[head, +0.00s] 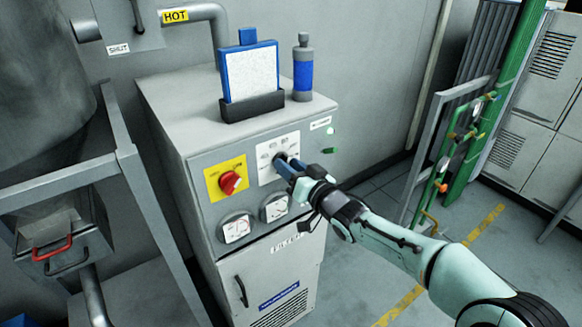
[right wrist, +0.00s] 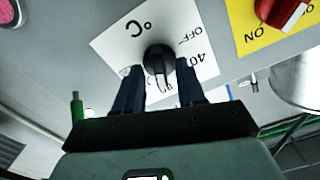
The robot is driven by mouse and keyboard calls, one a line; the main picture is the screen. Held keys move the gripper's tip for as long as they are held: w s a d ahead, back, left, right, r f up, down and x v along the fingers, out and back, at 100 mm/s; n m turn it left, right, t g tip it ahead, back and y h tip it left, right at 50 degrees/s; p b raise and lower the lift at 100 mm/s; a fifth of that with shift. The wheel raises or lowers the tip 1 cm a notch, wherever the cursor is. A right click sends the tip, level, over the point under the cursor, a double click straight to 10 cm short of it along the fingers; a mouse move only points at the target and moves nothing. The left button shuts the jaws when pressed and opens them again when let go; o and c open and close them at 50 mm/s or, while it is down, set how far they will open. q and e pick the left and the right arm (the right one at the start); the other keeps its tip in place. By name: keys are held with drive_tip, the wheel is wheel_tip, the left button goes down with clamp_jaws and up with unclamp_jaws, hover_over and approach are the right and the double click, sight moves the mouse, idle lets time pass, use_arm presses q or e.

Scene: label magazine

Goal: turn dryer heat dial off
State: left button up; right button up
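The heat dial is a black knob on a white plate (head: 266,160) on the dryer's front panel. In the right wrist view the dial (right wrist: 159,60) shows with °C, OFF and 40 marks around it. My right gripper (head: 284,162) is at the plate and covers much of the dial in the head view. In the right wrist view its two blue fingers (right wrist: 159,78) stand apart, one on either side of the dial, with the plate visible between them. I cannot tell whether they touch the knob. My left gripper is not in view.
A red switch (head: 229,182) on a yellow plate sits left of the dial. Two gauges (head: 236,229) are below. A framed white panel (head: 251,72) and a blue bottle (head: 303,70) stand on the dryer top.

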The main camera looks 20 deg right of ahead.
clamp_jaws()
use_arm(q)
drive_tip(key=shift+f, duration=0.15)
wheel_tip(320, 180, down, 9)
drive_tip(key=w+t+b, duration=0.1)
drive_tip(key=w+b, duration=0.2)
drive_tip(key=b, duration=0.7)
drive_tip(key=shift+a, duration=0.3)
use_arm(e)
drive_tip(key=shift+a+f+n, duration=0.1)
drive_tip(key=shift+f+n, duration=0.05)
drive_tip(key=shift+n, duration=11.95)
unclamp_jaws()
